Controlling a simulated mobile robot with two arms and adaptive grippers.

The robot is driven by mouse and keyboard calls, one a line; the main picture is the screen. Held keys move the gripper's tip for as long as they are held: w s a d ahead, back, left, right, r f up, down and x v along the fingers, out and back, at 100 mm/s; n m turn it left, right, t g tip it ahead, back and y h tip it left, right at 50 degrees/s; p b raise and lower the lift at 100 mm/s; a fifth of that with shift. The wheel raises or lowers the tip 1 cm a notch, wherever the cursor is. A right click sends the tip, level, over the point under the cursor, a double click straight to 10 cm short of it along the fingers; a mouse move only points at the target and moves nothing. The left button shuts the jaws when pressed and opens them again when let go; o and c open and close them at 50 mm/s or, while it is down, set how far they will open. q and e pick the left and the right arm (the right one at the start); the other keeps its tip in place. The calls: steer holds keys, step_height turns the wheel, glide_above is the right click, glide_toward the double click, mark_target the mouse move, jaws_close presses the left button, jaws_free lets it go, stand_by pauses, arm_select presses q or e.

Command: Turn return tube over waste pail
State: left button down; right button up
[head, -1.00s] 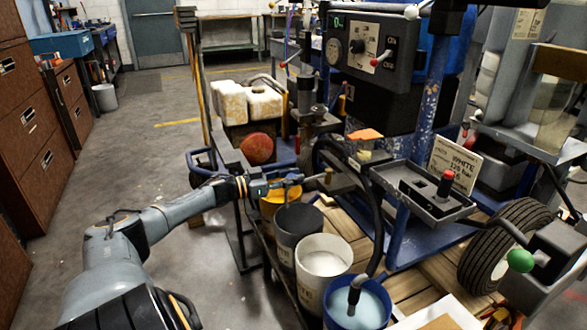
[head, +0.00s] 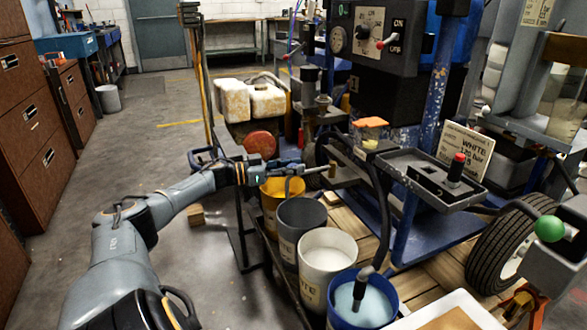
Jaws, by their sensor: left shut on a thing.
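A dark grey pail (head: 287,243), a white pail (head: 313,284) and a blue pail (head: 337,318) stand in a row toward me. Which one is the waste pail is not clear. My right gripper is not in view.
The blue-framed striper machine (head: 440,90) with its control box (head: 375,45) stands just right of the gripper. A grey tray (head: 432,178) juts out above the pails' right side. Brown cabinets (head: 35,120) line the left. The floor between is mostly clear.

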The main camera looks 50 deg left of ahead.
arm_select(q)
steer(key=shift+a+f, duration=0.1)
steer(key=c, duration=1)
jaws_free()
steer(key=shift+s, duration=0.1)
steer(key=shift+c, duration=0.2)
steer(key=v, duration=1.2)
steer(key=shift+s, duration=0.1)
